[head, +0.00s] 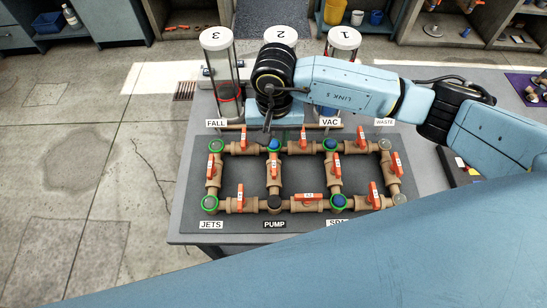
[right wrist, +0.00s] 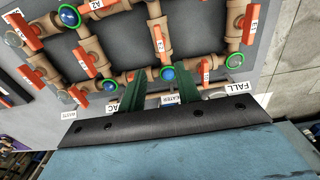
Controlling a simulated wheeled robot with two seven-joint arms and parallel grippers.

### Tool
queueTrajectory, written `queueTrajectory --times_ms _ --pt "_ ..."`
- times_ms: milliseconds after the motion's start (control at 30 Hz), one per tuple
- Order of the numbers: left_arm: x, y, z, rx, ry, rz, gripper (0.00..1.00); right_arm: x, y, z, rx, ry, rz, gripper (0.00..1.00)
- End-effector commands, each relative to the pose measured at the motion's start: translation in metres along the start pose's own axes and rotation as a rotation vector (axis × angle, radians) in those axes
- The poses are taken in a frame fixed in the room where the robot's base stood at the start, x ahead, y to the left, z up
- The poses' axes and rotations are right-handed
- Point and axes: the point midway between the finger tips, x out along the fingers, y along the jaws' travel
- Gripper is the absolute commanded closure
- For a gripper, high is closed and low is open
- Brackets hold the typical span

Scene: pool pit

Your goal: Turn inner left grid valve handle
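The pipe grid (head: 240,205) lies on a dark mat, with orange handles on brown pipes. The inner left grid valve handle (head: 272,169) is on the second upright pipe from the left, lengthwise along it. It also shows upside down in the right wrist view (right wrist: 158,38). My right gripper (head: 277,134) hangs at the grid's far edge, near the blue cap with a green ring (head: 274,145). In the right wrist view, its two green fingers (right wrist: 161,92) are apart, with nothing between them and the handle beyond their tips. My left gripper is in neither view.
Three numbered clear cylinders (head: 219,75) stand behind the grid; my right arm partly hides them. Labels such as FALL (head: 216,124) and VAC (head: 330,122) stand along the far edge. Other orange handles (head: 308,196) are close by. Open floor lies left of the table.

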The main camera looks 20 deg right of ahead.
Motion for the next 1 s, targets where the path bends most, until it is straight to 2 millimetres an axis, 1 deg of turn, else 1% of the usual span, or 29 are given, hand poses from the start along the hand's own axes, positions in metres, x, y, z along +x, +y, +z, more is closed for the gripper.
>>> queueTrajectory --times_ms 100,300,400,500,600,700,933,967,1000 --pt "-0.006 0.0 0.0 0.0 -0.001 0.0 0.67 0.026 0.0 0.002 0.002 -0.008 0.001 0.67" --pt "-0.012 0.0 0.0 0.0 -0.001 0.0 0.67 0.068 -0.001 0.002 0.003 -0.007 -0.001 0.67" --pt "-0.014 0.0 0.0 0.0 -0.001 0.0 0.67 0.085 -0.001 0.002 0.003 -0.006 -0.002 0.67" --pt "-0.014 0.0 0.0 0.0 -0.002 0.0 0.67 0.097 -0.002 0.002 0.003 -0.005 -0.003 0.67" --pt "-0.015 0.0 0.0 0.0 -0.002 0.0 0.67 0.104 -0.001 0.001 0.002 -0.004 -0.003 0.67" --pt "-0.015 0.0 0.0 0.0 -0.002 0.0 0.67 0.108 -0.001 0.001 0.001 -0.003 -0.004 0.67" --pt "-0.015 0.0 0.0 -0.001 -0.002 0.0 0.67 0.109 -0.001 0.001 0.001 -0.002 -0.004 0.67" --pt "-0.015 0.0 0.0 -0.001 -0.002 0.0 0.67 0.109 -0.001 0.001 0.001 -0.002 -0.004 0.69" --pt "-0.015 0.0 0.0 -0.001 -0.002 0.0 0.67 0.109 -0.001 0.001 0.001 -0.003 -0.004 0.74"
